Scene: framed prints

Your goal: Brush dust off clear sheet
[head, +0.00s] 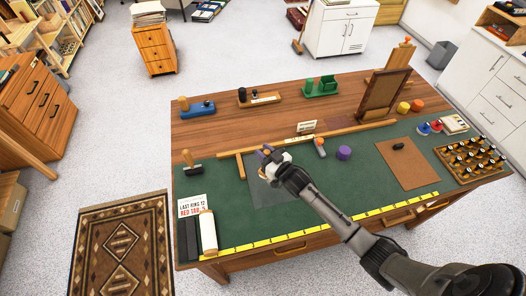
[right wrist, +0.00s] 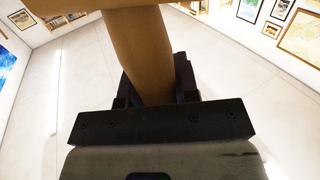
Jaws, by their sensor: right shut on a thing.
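The clear sheet (head: 262,197) shows as a faint grey rectangle lying flat on the green mat, left of centre. My right gripper (head: 272,155) is over the sheet's upper part, and my arm hides some of the sheet. It is shut on a tan wooden piece (right wrist: 140,50), likely the brush's handle, which stands between the fingers in the right wrist view. Its bristles do not show clearly, so I cannot tell whether they touch the sheet. Dust on the sheet is too small to make out. My left gripper is not in view.
A wooden rail (head: 350,131) runs behind the sheet. A purple round thing (head: 344,153) and a small grey-and-orange tool (head: 320,147) lie to its right. A white roll (head: 208,231) lies at front left. A frame on an easel (head: 384,95) stands at the back right.

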